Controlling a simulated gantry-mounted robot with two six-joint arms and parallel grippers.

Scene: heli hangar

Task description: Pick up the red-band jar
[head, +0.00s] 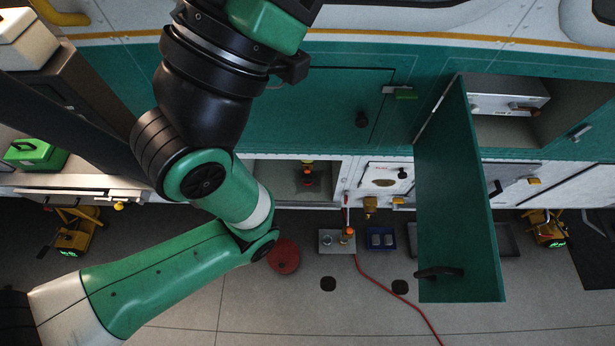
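I cannot pick out a jar with a clear red band; candidates are small. A grey tray (326,248) on the floor holds a small silver round item (327,240) and an upright orange-topped item (348,233). A blue tray (382,249) to its right holds two silver, jar-like items (382,239). A small red, yellow and dark item (308,172) stands in an open lower compartment. My green and black arm enters from the lower left and rises past the top edge. No gripper fingers of either arm show.
A teal door (457,200) hangs open on the right, beside an open bay. A red round container (284,256) stands on the floor partly behind my arm. A red hose (395,297) runs across the floor. A green case (36,154) sits on the left bench.

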